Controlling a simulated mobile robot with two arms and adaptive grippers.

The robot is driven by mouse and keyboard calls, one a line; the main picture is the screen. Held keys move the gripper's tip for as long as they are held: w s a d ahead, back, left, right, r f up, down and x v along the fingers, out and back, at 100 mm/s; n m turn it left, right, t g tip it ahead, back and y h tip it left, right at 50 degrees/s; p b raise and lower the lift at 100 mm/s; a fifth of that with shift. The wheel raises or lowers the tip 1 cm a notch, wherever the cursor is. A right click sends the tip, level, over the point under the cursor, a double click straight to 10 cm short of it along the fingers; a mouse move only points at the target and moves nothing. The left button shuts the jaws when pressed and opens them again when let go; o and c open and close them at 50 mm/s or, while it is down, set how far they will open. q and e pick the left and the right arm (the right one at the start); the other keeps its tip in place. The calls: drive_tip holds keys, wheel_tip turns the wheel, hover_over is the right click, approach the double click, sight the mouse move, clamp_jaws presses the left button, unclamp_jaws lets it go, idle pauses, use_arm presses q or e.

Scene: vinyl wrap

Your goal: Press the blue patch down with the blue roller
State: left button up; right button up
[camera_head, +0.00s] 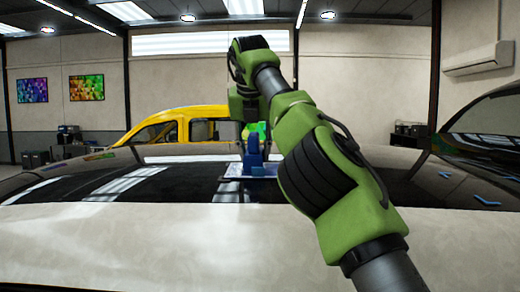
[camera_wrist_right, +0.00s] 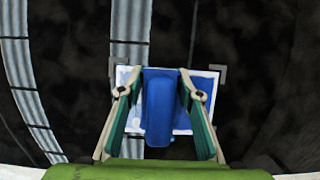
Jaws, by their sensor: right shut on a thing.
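The blue roller (camera_head: 254,157) is upright over the dark glossy car surface in the head view. In the right wrist view the blue roller (camera_wrist_right: 159,108) sits between the two fingers of my right gripper (camera_wrist_right: 160,84), which is shut on it. The blue patch (camera_wrist_right: 207,86), with a pale border, lies on the dark surface behind and beneath the roller. Its middle is hidden by the roller and fingers. In the head view the patch (camera_head: 234,172) shows as a thin strip below the roller. Whether the roller touches it I cannot tell. My left gripper is not in view.
Grey corner marks (camera_wrist_right: 220,72) frame the patch. Small blue marks (camera_head: 487,201) lie on the surface at the right. A yellow car (camera_head: 188,128) stands behind.

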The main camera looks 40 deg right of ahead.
sight(237, 164)
idle(0.3)
drive_tip(key=shift+w+a+p, duration=0.6)
drive_tip(key=shift+a, duration=0.1)
drive_tip(key=shift+w+a, duration=0.15)
drive_tip(key=shift+w+a, duration=0.15)
drive_tip(key=shift+a, duration=0.05)
drive_tip(key=shift+w+a+f, duration=0.1)
drive_tip(key=shift+w+a, duration=0.65)
drive_tip(key=shift+a, duration=0.1)
drive_tip(key=shift+s, duration=0.1)
